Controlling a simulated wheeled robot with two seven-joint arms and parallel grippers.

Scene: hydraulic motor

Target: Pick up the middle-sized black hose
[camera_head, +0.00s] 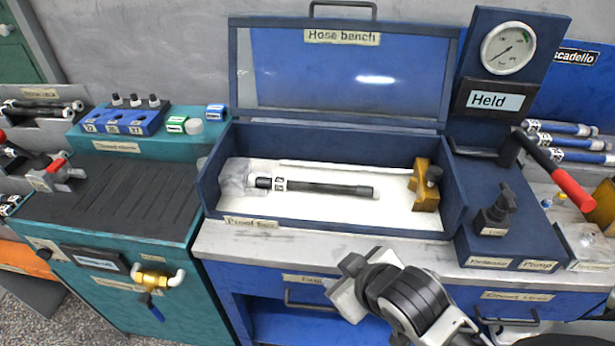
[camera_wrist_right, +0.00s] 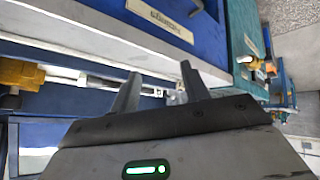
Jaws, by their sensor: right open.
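A black hose (camera_head: 318,187) with a tagged left end and a metal right end lies across the white floor of the open proof box (camera_head: 330,226). More black hoses (camera_head: 42,105) lie in a rack at the far left; I cannot tell which is the middle-sized one. My right gripper (camera_head: 345,284) is in front of the bench edge, below and apart from the hose in the box. In the right wrist view its two fingers (camera_wrist_right: 160,85) stand apart with nothing gripped between them. My left gripper is not in view.
A brass-coloured block (camera_head: 425,187) stands at the box's right end, and the clear lid (camera_head: 345,75) is raised. A red-handled lever (camera_head: 560,172) juts out at right, beside blue hoses (camera_head: 565,142). The dark ribbed top (camera_head: 110,200) of the teal cabinet is mostly clear.

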